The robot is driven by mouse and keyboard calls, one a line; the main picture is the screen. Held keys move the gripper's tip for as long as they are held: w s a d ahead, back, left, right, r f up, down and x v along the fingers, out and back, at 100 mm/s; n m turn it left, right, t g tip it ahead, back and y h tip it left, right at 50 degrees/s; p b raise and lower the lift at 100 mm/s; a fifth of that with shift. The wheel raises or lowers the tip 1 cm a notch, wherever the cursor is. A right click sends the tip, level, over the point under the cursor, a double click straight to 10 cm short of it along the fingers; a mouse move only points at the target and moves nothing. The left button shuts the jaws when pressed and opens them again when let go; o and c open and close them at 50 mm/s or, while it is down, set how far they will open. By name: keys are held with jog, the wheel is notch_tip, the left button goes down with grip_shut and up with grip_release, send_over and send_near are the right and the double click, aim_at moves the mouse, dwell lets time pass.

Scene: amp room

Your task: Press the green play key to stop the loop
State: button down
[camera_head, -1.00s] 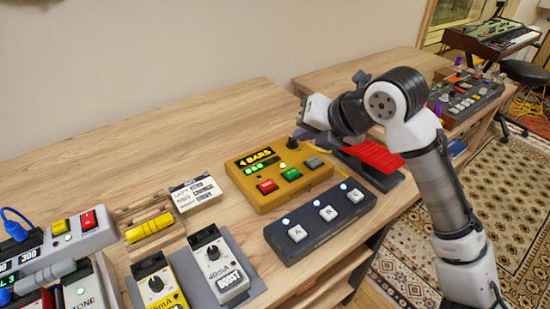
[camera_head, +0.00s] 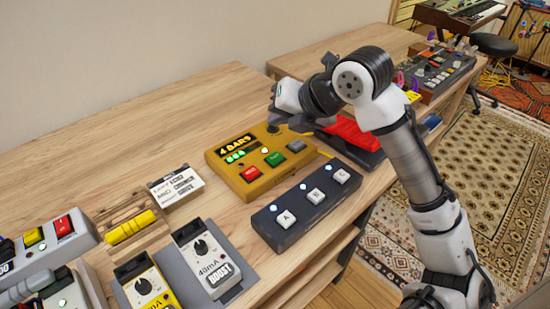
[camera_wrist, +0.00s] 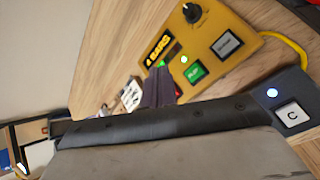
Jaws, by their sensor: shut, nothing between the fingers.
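The yellow looper box (camera_head: 228,171) sits on the wooden bench in the head view. Its green play key (camera_head: 274,159) lies between a red key (camera_head: 251,173) and a grey key (camera_head: 297,146). A white light beside the green key and green display lamps are lit. In the wrist view the green key (camera_wrist: 195,72) is in clear sight, just right of my fingers; the red key is mostly hidden behind them. My gripper (camera_head: 274,108) is above the bench at the box's back right, near the black knob (camera_head: 273,128). Its dark fingers (camera_wrist: 158,88) are shut and empty, apart from the key.
A dark footswitch (camera_head: 300,211) with white keys A, B and C stands in front of the box. Pedals (camera_head: 207,258), a label card (camera_head: 177,185) and a yellow-handled part (camera_head: 130,227) lie to the left. A red-topped pedal (camera_head: 350,135) is behind my arm.

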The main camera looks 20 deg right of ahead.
aim_at(279, 160)
notch_tip(279, 160, down, 7)
jog(key=b, duration=0.4)
jog(key=shift+b, duration=0.35)
jog(key=shift+f, duration=0.1)
dwell(1.4)
jog(key=shift+f+b, duration=0.4)
jog(key=shift+b, duration=0.1)
jog(key=shift+f+b, duration=0.5)
jog(key=shift+b, duration=0.05)
dwell(0.5)
jog(key=shift+r, duration=0.1)
jog(key=shift+r+p, duration=0.6)
jog(key=shift+r, duration=0.25)
jog(key=shift+r+p, duration=1.7)
jog(key=shift+r, duration=0.9)
